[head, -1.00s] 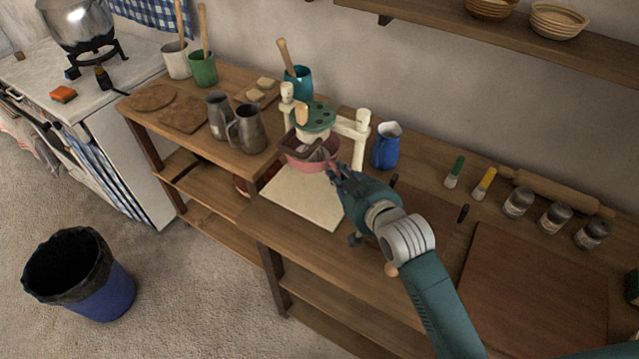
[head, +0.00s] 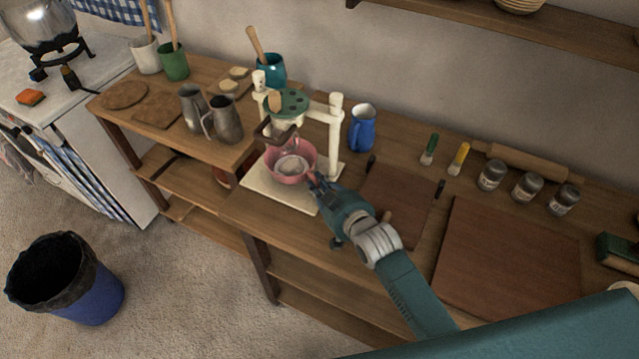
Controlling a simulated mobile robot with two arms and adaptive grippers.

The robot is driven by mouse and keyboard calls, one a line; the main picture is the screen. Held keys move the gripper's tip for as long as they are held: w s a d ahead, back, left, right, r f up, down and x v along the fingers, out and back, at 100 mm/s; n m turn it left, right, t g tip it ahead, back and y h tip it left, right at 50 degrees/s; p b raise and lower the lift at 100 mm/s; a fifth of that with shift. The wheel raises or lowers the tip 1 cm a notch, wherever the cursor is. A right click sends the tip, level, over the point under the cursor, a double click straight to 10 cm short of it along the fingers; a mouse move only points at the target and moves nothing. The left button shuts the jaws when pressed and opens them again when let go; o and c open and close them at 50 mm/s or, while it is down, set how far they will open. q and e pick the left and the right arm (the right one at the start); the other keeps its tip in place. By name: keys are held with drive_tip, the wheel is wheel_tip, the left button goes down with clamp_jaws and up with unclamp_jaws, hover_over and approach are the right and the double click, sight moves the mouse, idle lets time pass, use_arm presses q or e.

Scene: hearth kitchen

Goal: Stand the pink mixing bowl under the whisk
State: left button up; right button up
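The pink mixing bowl (head: 291,178) stands upright, low over the cream base board (head: 262,191) of the whisk stand. The stand has cream posts (head: 334,135), a green disc (head: 287,103) on top and a dark crank-like part (head: 275,133) in front. Wire loops of the whisk (head: 293,149) show over the bowl's opening; how far they reach into it is hard to tell. My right gripper (head: 317,181) is at the bowl's right front side, its fingertips close to or touching the rim. Its finger gap is too small to judge. My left gripper is not in view.
A blue jug (head: 362,128) stands right of the stand, metal mugs (head: 224,120) to its left, and a teal crock (head: 270,71) behind. Dark boards (head: 510,250), brushes (head: 459,159) and several jars (head: 528,187) lie to the right. A blue bin (head: 95,298) stands on the floor.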

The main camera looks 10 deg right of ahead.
drive_tip(key=o, duration=0.3)
drive_tip(key=shift+o, duration=0.2)
drive_tip(key=shift+r, duration=0.1)
drive_tip(key=b+v, duration=0.1)
drive_tip(key=v, duration=1.1)
